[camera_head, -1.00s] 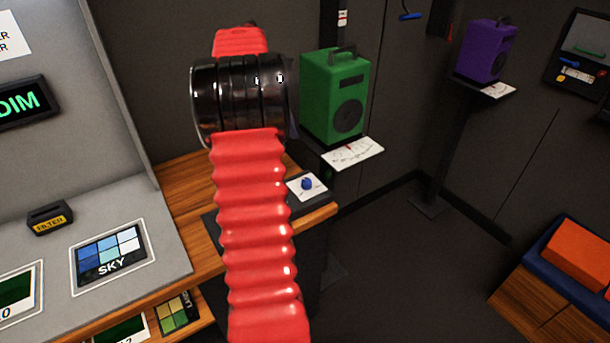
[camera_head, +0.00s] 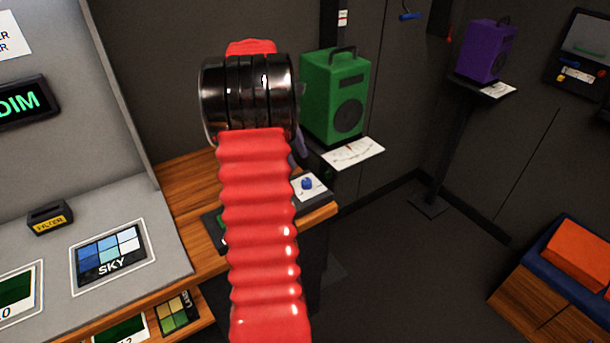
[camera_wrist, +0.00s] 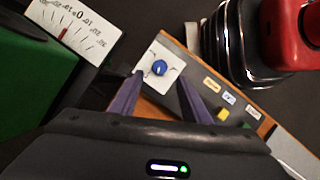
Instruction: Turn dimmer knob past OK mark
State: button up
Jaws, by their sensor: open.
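The dimmer knob is a small blue knob (camera_head: 307,183) on a white plate (camera_head: 318,194) near the right end of the wooden bench. In the wrist view the knob (camera_wrist: 160,68) sits between and slightly beyond the tips of my gripper (camera_wrist: 162,80). The two purple fingers are apart, with nothing held between them. Dark marks show around the knob, but I cannot read an OK mark or the knob's pointing. In the head view my red arm hides most of my gripper; one purple finger (camera_head: 301,143) shows beside it. A display (camera_head: 18,103) reads "DIM" in green.
A green speaker (camera_head: 335,95) stands behind the knob with a white gauge card (camera_head: 355,152) below it. The wooden bench (camera_head: 190,185) carries a dark panel beside the plate. In the wrist view, coloured labels and a yellow button (camera_wrist: 222,115) lie right of the knob.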

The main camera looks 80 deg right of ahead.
aim_at(307, 181)
jog(key=x, duration=0.7)
jog(key=shift+s+f, duration=0.2)
jog(key=shift+f, duration=0.15)
